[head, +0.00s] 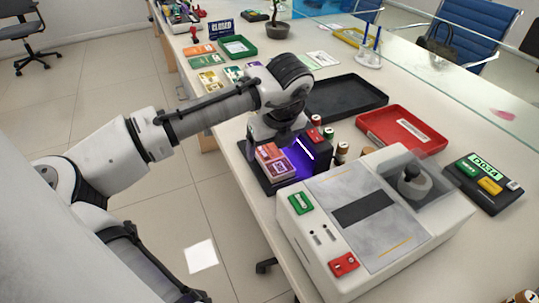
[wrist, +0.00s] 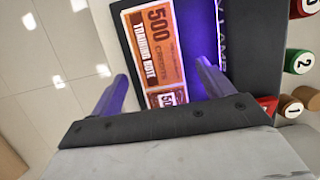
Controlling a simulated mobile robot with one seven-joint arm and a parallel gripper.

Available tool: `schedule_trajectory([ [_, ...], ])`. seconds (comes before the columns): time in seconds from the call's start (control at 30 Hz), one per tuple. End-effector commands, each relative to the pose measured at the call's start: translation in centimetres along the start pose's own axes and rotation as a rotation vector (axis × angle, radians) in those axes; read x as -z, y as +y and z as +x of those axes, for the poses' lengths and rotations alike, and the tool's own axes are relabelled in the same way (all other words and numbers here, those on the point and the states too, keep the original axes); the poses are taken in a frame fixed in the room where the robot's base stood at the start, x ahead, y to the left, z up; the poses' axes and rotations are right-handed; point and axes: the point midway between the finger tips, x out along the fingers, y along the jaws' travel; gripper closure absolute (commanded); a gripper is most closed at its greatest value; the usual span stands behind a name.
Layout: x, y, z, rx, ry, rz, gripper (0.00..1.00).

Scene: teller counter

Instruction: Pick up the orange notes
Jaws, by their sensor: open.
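The orange notes (head: 275,162) lie as a small stack on a dark device lit purple, near the counter's left edge in the head view. In the wrist view the orange notes (wrist: 158,45) read "500 credits training note" and lie ahead of and between the fingers. A second note with a "50" shows at their lower end, partly hidden by my gripper. My gripper (wrist: 162,85) is open, with one finger on each side of the notes. In the head view my gripper (head: 268,140) hangs right over the device, and its fingers are partly hidden.
The dark device (head: 316,154) has an upright part right of the notes. Several numbered cylinders (wrist: 299,62) stand close on its right. A large grey-white machine (head: 317,235) stands in front. A black tray (head: 350,97) and a red tray (head: 400,143) lie behind.

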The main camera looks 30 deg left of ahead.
Motion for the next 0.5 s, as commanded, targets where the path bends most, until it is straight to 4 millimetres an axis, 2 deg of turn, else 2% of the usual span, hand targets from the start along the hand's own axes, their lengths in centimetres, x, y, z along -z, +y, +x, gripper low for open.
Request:
schedule_trajectory([
  [0.13, 0.0, 0.0, 1.6, 0.0, 0.0, -0.001, 0.2],
  [0.37, 0.0, 0.0, 1.8, 0.001, -0.001, -0.001, 0.2],
  [0.4, 0.0, 0.0, 1.8, 0.001, 0.0, -0.001, 0.21],
  [0.5, 0.0, 0.0, 1.8, 0.001, 0.0, -0.001, 0.34],
])
